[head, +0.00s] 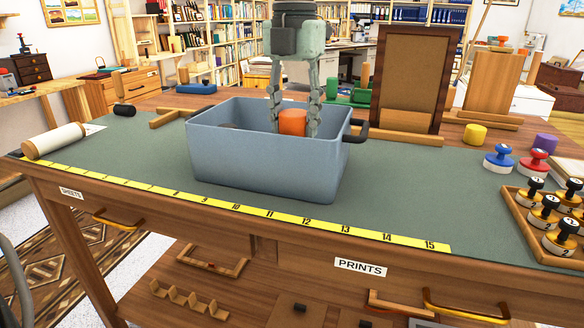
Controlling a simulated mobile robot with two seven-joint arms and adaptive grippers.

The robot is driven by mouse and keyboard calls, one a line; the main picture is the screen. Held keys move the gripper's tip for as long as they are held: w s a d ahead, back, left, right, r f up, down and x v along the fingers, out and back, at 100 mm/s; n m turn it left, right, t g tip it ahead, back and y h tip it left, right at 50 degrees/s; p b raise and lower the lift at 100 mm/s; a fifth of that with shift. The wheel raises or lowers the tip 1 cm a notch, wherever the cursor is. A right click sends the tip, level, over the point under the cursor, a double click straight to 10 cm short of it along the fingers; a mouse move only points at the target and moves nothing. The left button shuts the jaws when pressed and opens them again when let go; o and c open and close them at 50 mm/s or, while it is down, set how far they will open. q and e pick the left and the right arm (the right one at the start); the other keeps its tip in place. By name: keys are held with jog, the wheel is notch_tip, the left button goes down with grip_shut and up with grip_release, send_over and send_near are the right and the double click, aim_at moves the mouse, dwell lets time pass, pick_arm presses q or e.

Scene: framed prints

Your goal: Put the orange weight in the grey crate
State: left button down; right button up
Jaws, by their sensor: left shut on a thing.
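The grey crate (262,163) stands on the green mat of the worktable, in the middle of the head view. The orange weight (292,122) shows at the crate's opening, its lower part hidden behind the front wall. My left gripper (294,122) points straight down from above, with one finger on each side of the orange weight, and is shut on it. I cannot tell whether the weight touches the crate's floor. My right gripper is not in view.
A framed board (413,80) rises behind the crate. A paper roll (54,141) lies at the left.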

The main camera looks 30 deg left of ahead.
aim_at(294, 168)
pick_arm(q)
notch_tip(294, 168, down, 9)
jog(key=shift+f, duration=0.1)
dwell(0.4)
jog(key=shift+f, duration=0.1)
jog(key=c, duration=1.1)
grip_release()
jog(key=shift+c, duration=0.2)
notch_tip(294, 168, up, 12)
jog(key=shift+r, duration=0.15)
